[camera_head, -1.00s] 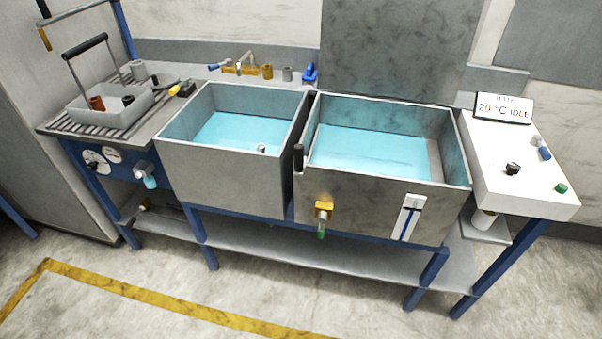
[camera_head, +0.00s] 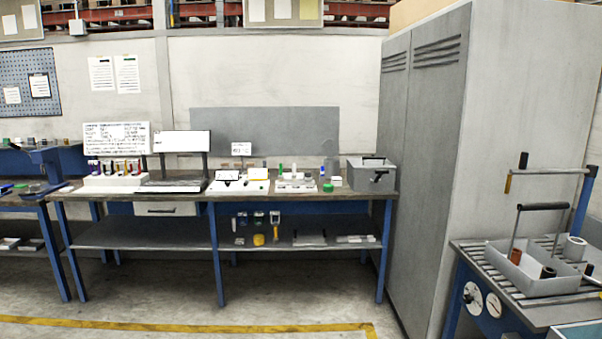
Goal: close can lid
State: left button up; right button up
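A grey metal box (camera_head: 371,178) with a dark handle on top and a dark latch or grip on its front stands at the right end of the long workbench (camera_head: 330,194); I cannot tell whether it is the can or how its lid sits. A small yellow container (camera_head: 258,239) stands on the lower shelf. A small green-topped item (camera_head: 328,187) is on the bench near the grey box. No can with an open lid can be made out at this distance. Neither of my grippers is in view.
A tall grey cabinet (camera_head: 440,130) stands right of the bench. At right, a table carries a grey tray (camera_head: 535,286) with a handle, on slats. Racks and signs (camera_head: 180,142) line the bench. The floor (camera_head: 190,303) in front is clear, with a yellow line (camera_head: 150,325).

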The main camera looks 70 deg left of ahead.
aim_at(330, 148)
jog(key=j+u, duration=0.1)
jog(key=u, duration=1.9)
jog(key=i+u, duration=0.2)
jog(key=i, duration=0.6)
jog(key=i+l+u, duration=0.15)
jog(key=i, duration=0.65)
